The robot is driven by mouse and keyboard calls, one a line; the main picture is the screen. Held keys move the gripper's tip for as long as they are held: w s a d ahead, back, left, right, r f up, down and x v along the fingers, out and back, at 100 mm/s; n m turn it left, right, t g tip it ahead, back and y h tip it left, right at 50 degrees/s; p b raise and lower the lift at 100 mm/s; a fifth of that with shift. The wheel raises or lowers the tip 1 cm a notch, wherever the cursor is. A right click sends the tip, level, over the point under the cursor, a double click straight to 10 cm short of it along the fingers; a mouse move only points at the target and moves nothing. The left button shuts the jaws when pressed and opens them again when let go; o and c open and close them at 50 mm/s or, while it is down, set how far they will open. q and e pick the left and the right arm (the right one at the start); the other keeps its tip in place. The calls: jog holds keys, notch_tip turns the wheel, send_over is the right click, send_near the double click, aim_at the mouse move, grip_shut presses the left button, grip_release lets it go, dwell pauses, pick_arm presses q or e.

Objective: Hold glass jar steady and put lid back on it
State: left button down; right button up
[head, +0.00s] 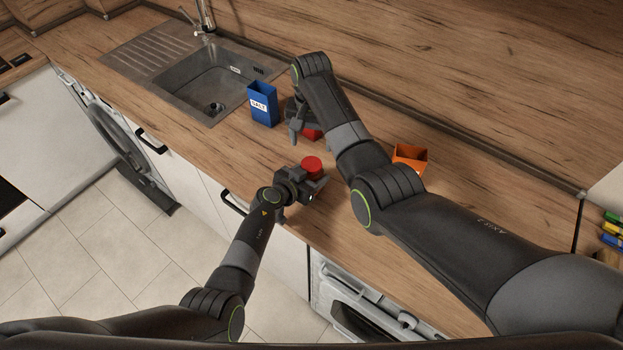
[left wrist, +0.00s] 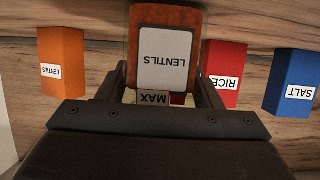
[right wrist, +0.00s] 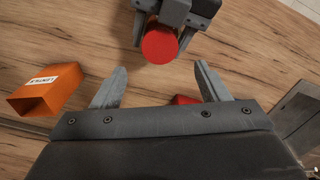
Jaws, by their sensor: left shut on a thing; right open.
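The glass jar (left wrist: 166,62) with brown-orange contents and a white LENTILS label is between the fingers of my left gripper (head: 311,186), which is shut on it above the front of the counter. The red lid (head: 312,163) is on top of the jar, and shows as a round red cap in the right wrist view (right wrist: 159,44). I cannot tell how tightly it sits. My right gripper (right wrist: 160,88) is open and empty, apart from the lid. In the head view it is behind the jar, partly hidden by its own arm.
The blue SALT box (head: 262,104) stands near the sink (head: 212,82). The red RICE box (left wrist: 225,75) is mostly hidden behind my right gripper in the head view. The open orange LENTILS box (head: 410,157) is to the right. The wooden splashback (head: 450,70) bounds the counter.

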aim_at(312, 164)
jog(key=shift+f, duration=0.15)
jog(key=shift+f, duration=3.9)
jog(key=c, duration=1)
jog(key=o, duration=1.1)
jog(key=shift+o, duration=0.2)
notch_tip(312, 164, up, 12)
